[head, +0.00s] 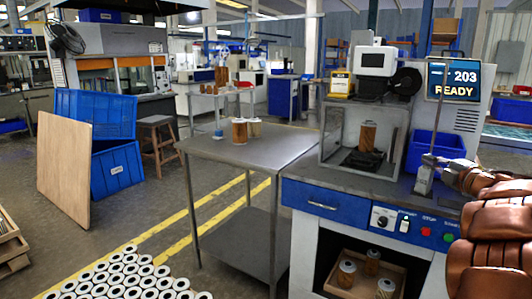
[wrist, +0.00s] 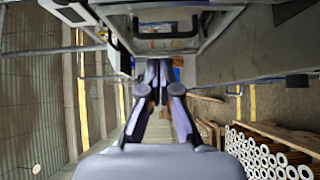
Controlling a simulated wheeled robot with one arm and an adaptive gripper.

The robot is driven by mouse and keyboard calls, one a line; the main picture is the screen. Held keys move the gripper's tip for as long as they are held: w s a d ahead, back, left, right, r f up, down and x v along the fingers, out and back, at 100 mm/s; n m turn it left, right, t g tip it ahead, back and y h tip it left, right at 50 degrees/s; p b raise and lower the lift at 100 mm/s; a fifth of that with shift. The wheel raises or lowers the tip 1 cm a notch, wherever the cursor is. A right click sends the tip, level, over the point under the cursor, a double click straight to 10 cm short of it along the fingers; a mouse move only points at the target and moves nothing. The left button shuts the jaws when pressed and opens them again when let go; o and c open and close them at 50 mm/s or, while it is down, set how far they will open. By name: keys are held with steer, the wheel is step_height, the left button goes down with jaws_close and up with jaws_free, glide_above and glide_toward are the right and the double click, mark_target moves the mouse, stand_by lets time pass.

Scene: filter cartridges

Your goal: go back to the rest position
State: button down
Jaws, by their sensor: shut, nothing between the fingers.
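My gripper (wrist: 159,68) shows in the wrist view with its two dark fingers together at the tips and nothing between them. In the head view my brown arm is at the right edge, in front of the test bench, with its end near the bench's upright rod. Filter cartridges (head: 239,132) stand on the metal table, with orange-brown bodies and pale caps. Another cartridge (head: 367,136) stands inside the clear-walled chamber (head: 334,142) on the bench.
A display (head: 453,78) reads "203 READY". A blue bin (head: 428,155) stands on the bench beside my arm. A tray (head: 338,285) of several cartridges is on the shelf below. White-ended cartridges (head: 125,275) crowd the lower left. Blue crates (head: 115,168) and a wooden board (head: 66,170) stand left.

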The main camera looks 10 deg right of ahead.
steer(key=s+a+f+m+g+h, duration=0.7)
steer(key=s+a+f+m+g, duration=0.6)
steer(key=s+a+f+m, duration=0.5)
steer(key=s+a+f+g+y, duration=0.3)
steer(key=s+a+f+g, duration=0.1)
steer(key=s+a, duration=0.7)
steer(key=s+a+f+g+y, duration=0.3)
steer(key=s+a+g, duration=0.1)
steer(key=s+a, duration=0.65)
step_height(320, 180, up, 26)
steer(key=s+t+p, duration=0.1)
steer(key=s+p, duration=0.1)
steer(key=p, duration=2.3)
steer(key=shift+r+m, duration=0.25)
steer(key=shift+m, duration=0.15)
